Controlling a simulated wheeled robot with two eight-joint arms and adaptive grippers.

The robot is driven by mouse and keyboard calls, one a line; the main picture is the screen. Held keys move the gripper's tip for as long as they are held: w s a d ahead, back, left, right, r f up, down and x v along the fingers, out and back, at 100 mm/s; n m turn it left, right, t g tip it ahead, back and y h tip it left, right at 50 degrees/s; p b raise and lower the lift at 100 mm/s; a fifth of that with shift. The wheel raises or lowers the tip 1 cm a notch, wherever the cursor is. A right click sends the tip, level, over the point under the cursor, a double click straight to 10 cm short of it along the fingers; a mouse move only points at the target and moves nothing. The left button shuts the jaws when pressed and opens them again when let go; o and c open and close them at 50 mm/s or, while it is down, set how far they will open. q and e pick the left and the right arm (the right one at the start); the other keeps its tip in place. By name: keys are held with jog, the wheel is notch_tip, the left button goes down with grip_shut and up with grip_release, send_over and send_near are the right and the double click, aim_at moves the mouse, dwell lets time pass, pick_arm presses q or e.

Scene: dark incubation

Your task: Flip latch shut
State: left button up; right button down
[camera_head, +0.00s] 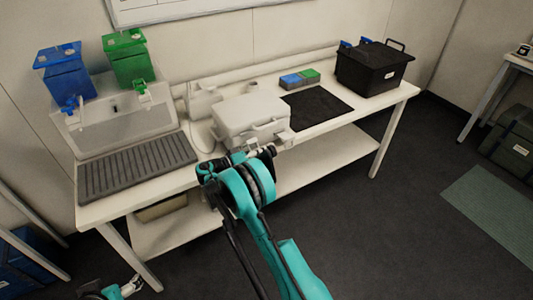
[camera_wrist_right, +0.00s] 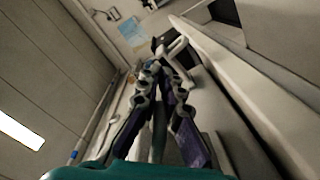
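A white box-shaped device (camera_head: 250,117) stands in the middle of the bench with its lid down. A pale latch-like part (camera_head: 281,131) sticks out at its front right side; how far it is turned cannot be told. My right gripper (camera_head: 271,151) is at the device's front right, just below that part. In the right wrist view, the fingers of my right gripper (camera_wrist_right: 161,70) reach toward a white bar-shaped handle (camera_wrist_right: 175,47). The tips look close to it; contact cannot be told. My left gripper (camera_head: 132,286) is low at the bottom left, away from the bench.
Blue (camera_head: 65,74) and green (camera_head: 130,58) bins stand at the back left behind a grey rack (camera_head: 138,168). A black mat (camera_head: 317,106), small blue and green blocks (camera_head: 299,79) and a black crate (camera_head: 373,68) lie to the right. Open floor is in front.

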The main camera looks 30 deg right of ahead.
jog(key=shift+w+r+n, duration=0.2)
jog(key=shift+r+n, duration=0.3)
jog(key=shift+n, duration=0.2)
jog(key=shift+w+r+n, duration=0.15)
jog(key=shift+r+n, duration=0.05)
jog(key=shift+n, duration=0.3)
dwell(1.0)
jog(key=c, duration=1.7)
grip_release()
jog(key=shift+a, duration=0.1)
jog(key=a, duration=1.2)
jog(key=shift+s, duration=0.35)
jog(key=shift+o, duration=0.3)
